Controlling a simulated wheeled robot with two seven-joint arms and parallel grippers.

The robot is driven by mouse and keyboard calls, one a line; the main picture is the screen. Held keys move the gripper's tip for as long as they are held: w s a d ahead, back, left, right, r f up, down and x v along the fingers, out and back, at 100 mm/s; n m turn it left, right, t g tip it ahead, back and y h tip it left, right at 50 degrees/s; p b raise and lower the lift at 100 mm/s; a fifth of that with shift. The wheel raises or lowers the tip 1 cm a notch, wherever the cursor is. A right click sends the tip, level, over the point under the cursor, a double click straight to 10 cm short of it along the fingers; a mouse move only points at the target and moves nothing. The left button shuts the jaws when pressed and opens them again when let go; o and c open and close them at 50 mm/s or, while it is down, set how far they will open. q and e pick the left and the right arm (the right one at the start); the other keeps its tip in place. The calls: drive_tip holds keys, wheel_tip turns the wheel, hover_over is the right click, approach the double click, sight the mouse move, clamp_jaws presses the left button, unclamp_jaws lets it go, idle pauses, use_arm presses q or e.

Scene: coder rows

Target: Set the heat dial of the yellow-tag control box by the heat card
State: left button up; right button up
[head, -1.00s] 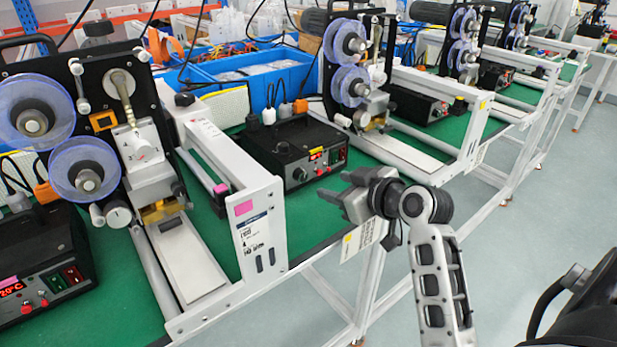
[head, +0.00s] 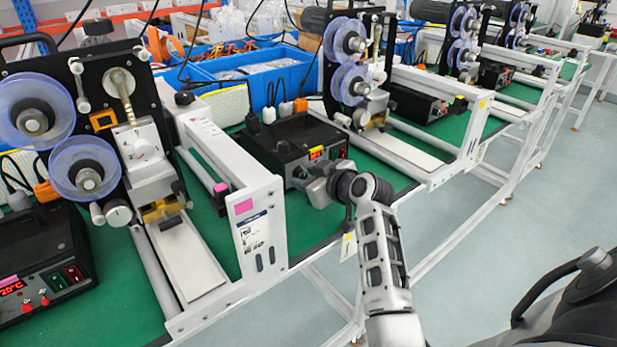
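The yellow-tag control box (head: 272,142) is black and stands on the green table top in the middle. A small yellow tag (head: 317,153) sits on its front, beside a lit red display. My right gripper (head: 308,184) is in front of the lower front panel and points left. Its fingers overlap the spot of the heat dial, which is mostly hidden; I cannot tell whether they touch it or how far apart they are. The heat card (head: 348,246) hangs at the table's front edge, mostly hidden behind my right arm. My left gripper is not in view.
A white machine frame (head: 262,225) with a pink tag stands left of the box. Another white frame (head: 470,135) stands to the right. A second control box (head: 40,262) with a pink tag sits far left. Blue bins (head: 255,75) are behind.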

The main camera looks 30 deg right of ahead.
drive_tip(key=c, duration=0.6)
drive_tip(key=shift+d+r+p, duration=0.1)
drive_tip(key=shift+r+p, duration=0.05)
drive_tip(key=shift+p, duration=0.2)
drive_tip(key=shift+m+y, duration=0.4)
drive_tip(key=shift+m, duration=0.2)
drive_tip(key=o, duration=1)
drive_tip(key=shift+c, duration=0.2)
drive_tip(key=v, duration=1.5)
drive_tip(key=shift+s, duration=0.4)
